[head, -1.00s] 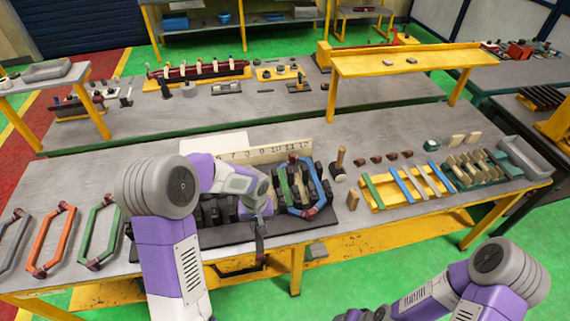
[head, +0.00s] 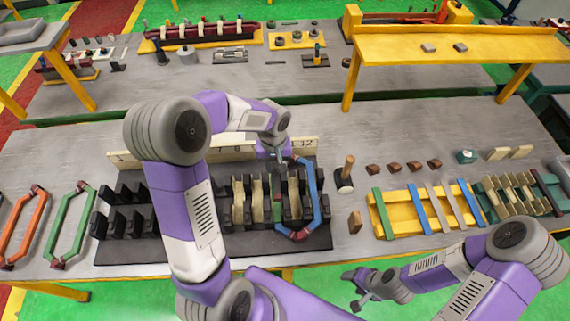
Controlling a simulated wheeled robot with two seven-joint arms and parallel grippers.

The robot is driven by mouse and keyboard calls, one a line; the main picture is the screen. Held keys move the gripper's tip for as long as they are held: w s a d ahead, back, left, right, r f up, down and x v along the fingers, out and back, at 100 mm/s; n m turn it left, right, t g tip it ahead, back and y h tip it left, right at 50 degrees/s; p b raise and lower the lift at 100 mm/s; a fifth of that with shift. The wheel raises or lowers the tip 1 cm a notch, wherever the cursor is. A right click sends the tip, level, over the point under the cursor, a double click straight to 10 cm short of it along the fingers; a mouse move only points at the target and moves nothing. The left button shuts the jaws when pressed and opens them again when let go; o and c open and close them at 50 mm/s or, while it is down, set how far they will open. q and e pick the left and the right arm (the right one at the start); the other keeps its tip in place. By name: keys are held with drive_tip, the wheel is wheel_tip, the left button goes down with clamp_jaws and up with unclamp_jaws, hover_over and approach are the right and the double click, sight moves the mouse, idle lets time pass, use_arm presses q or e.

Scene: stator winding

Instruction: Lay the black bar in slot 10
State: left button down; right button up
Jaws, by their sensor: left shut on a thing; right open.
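The slotted stator block (head: 130,220) is black and sits on a dark base plate (head: 215,247). A cream number board (head: 306,143) stands behind it; my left arm hides much of it, so I cannot pick out slot 10 by its number. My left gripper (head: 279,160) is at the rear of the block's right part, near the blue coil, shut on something. The black bar cannot be made out clearly at its fingers. Cream pieces (head: 239,200) sit among the black teeth. A blue coil (head: 313,195) lies at the right end. My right gripper (head: 362,288) is open and empty off the table's front edge.
An orange coil (head: 22,228) and a green coil (head: 69,225) lie at left. A mallet (head: 346,174) stands right of the block. A yellow rack (head: 405,218) holds coloured strips. Brown wedges (head: 403,167) lie behind it.

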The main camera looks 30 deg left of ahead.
sight(274, 176)
use_arm(q)
drive_tip(key=f+b, duration=0.4)
drive_tip(key=f, duration=0.1)
drive_tip(key=shift+s+b, duration=0.35)
drive_tip(key=shift+s, duration=0.05)
drive_tip(key=shift+w+f+b, duration=0.2)
drive_tip(key=shift+f+b, duration=0.15)
drive_tip(key=shift+f, duration=0.2)
drive_tip(key=shift+s+f, duration=0.15)
drive_tip(key=shift+s, duration=0.05)
drive_tip(key=shift+w+f+b, duration=0.15)
drive_tip(key=shift+f+b, duration=1.3)
drive_tip(key=shift+f, duration=0.45)
drive_tip(key=shift+f+b, duration=0.3)
drive_tip(key=shift+f, duration=0.05)
drive_tip(key=shift+f+b, duration=1.6)
drive_tip(key=shift+f, duration=0.2)
drive_tip(key=shift+d+f+b, duration=0.1)
drive_tip(key=shift+f+b, duration=0.4)
